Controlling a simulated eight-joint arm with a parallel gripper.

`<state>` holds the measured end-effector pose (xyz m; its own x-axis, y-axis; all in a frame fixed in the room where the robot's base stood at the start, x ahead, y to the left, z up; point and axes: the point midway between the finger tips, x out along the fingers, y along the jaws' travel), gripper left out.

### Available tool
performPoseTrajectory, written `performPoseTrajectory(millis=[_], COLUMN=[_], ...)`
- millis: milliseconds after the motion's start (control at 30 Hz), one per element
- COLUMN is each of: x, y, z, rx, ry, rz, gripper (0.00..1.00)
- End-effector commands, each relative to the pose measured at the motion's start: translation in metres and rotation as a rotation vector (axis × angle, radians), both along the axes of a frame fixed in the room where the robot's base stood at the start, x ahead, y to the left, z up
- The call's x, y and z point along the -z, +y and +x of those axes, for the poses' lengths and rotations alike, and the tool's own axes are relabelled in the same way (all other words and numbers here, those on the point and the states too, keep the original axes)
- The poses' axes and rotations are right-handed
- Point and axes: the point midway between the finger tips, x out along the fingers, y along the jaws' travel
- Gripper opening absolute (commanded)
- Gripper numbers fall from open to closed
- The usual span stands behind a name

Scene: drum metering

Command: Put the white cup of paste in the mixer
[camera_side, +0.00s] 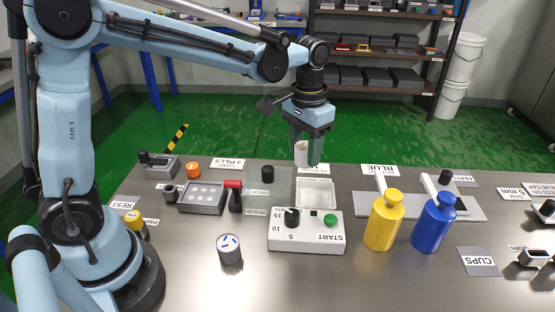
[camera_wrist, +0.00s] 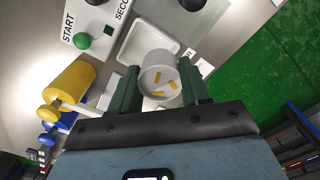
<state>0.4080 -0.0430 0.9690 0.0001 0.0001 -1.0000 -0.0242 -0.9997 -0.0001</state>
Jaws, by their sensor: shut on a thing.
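My gripper (camera_side: 306,155) points down above the far part of the bench, shut on a white cup (camera_side: 301,152). In the wrist view the cup (camera_wrist: 161,65) sits between the two dark green fingers (camera_wrist: 158,75); several small yellow pieces show in it, and I cannot make out paste. The white control box with a dial and a green START button (camera_side: 305,238) stands nearer the side camera, with a white square tray (camera_side: 317,190) behind it. This looks like the mixer. The cup is held above and just behind the tray, apart from it.
A yellow bottle (camera_side: 383,222) and a blue bottle (camera_side: 433,224) stand right of the box. A grey tray with white round spots (camera_side: 203,197) and a red-topped lever (camera_side: 234,195) lie left. A CUPS mat (camera_side: 479,262) is bare.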

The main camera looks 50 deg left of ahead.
Motion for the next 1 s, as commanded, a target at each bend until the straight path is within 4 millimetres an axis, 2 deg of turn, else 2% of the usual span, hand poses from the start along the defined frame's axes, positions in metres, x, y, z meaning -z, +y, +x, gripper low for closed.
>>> performPoseTrajectory(millis=[200,300,400,500,667,1000], x=[-0.005,-0.007,-0.008,-0.007,0.004,0.046], y=[-0.062,-0.087,-0.104,-0.112,-0.101,-0.047], z=[-0.026,-0.040,-0.051,-0.057,-0.046,-0.001], rx=[-0.001,-0.007,-0.015,-0.022,-0.032,-0.031], ry=[0.000,0.000,0.000,0.000,0.000,0.000], rz=[0.000,0.000,0.000,0.000,0.000,0.000], gripper=[0.16,0.16,0.16,0.16,0.16,0.16])
